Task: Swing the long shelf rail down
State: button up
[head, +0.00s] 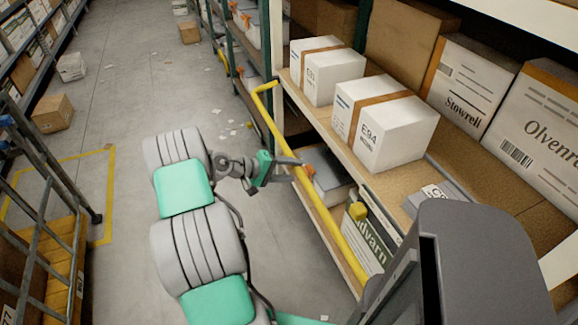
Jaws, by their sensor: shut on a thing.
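The long yellow shelf rail (335,232) runs along the front of the rack on the right, slanting from upper left to lower right. Its far end bends toward the rack post near the top middle. My gripper (295,174) is at the rail's middle stretch, coming from the aisle side, and is shut on the rail. The fingertips are small in view and partly hidden at the rail. The rail's near end is hidden behind my own body.
White boxes with brown tape (385,122) stand on the rack shelf (480,174), with larger cartons behind. A metal-railed structure (40,180) stands at the left. A carton (52,113) and paper scraps lie on the floor; the aisle (125,80) between is mostly free.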

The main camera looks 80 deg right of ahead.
jog(key=shift+o, duration=0.8)
jog(key=shift+s+f, duration=0.2)
jog(key=shift+f, duration=0.5)
jog(key=shift+o, duration=0.6)
jog(key=shift+r, duration=0.15)
jog(key=shift+w+d+r, duration=0.1)
jog(key=shift+w+r, duration=0.3)
jog(key=shift+w, duration=0.05)
jog(key=v, duration=0.7)
jog(key=shift+a+r, duration=0.2)
jog(key=shift+r, duration=0.05)
jog(key=shift+w, duration=0.1)
